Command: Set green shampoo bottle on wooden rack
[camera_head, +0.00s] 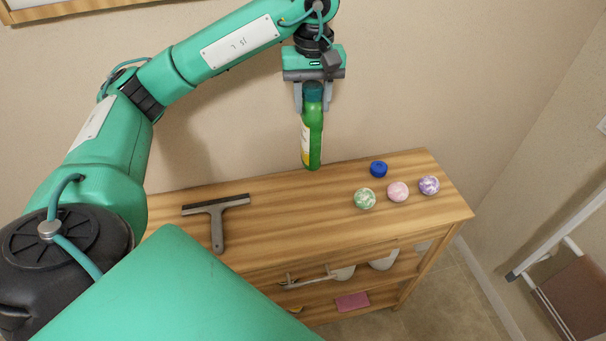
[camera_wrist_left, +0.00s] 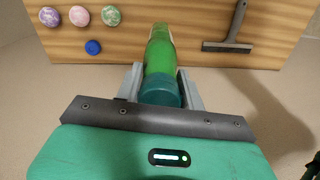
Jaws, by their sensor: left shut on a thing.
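The green shampoo bottle (camera_head: 312,135) hangs upright below my left gripper (camera_head: 313,98), which is shut on its dark teal cap end. The bottle's lower end is at the back edge of the wooden rack's top (camera_head: 290,215); I cannot tell whether it touches the wood. In the left wrist view the bottle (camera_wrist_left: 159,58) sits between the two grey fingers of the gripper (camera_wrist_left: 161,88), with the rack top (camera_wrist_left: 200,20) beyond it. A pale label shows on the bottle's left side. My right gripper is not in view.
A grey squeegee (camera_head: 217,214) lies on the rack top at the left. A blue round item (camera_head: 378,169) and green (camera_head: 364,198), pink (camera_head: 398,191) and purple (camera_head: 429,185) balls sit at the right. The middle of the top is clear. Lower shelves hold a pink item (camera_head: 352,301).

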